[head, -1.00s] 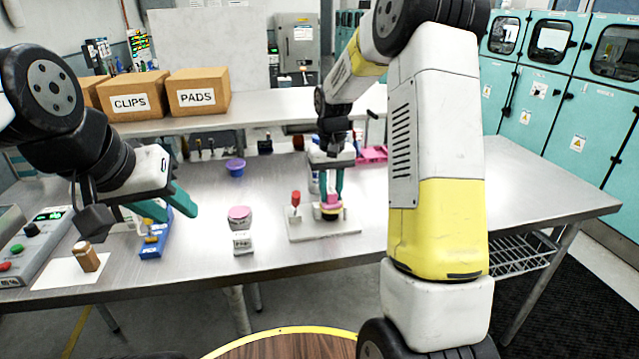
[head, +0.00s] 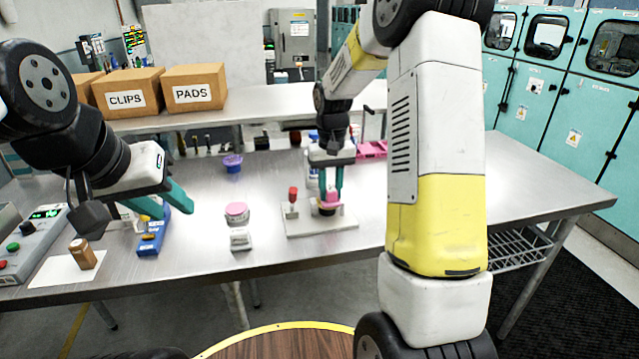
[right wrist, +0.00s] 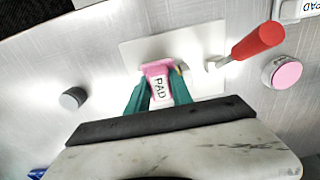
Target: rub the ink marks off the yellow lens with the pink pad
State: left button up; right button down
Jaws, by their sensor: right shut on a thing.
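My right gripper (head: 331,183) is shut on the pink pad (head: 331,199), over a white plate (head: 338,228) on the table. My left gripper (head: 170,204) is open and empty over the table's left side.
A red-handled clamp (head: 293,196) stands on the plate left of the pad. A pink-topped jar (head: 236,212) and a white labelled block (head: 240,239) are further left. A blue rack (head: 152,243) lies below my left gripper.

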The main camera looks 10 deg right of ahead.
jog(key=shift+w+d+f, duration=0.1)
jog(key=shift+w+f, duration=0.05)
jog(key=shift+w, duration=1.55)
jog(key=shift+s+a, duration=0.1)
jog(key=shift+a, duration=0.1)
jog(key=shift+s, duration=2)
jog(key=shift+d, duration=0.1)
jog(key=shift+w+d, duration=0.1)
jog(key=shift+w, duration=0.05)
jog(key=shift+w, duration=1.95)
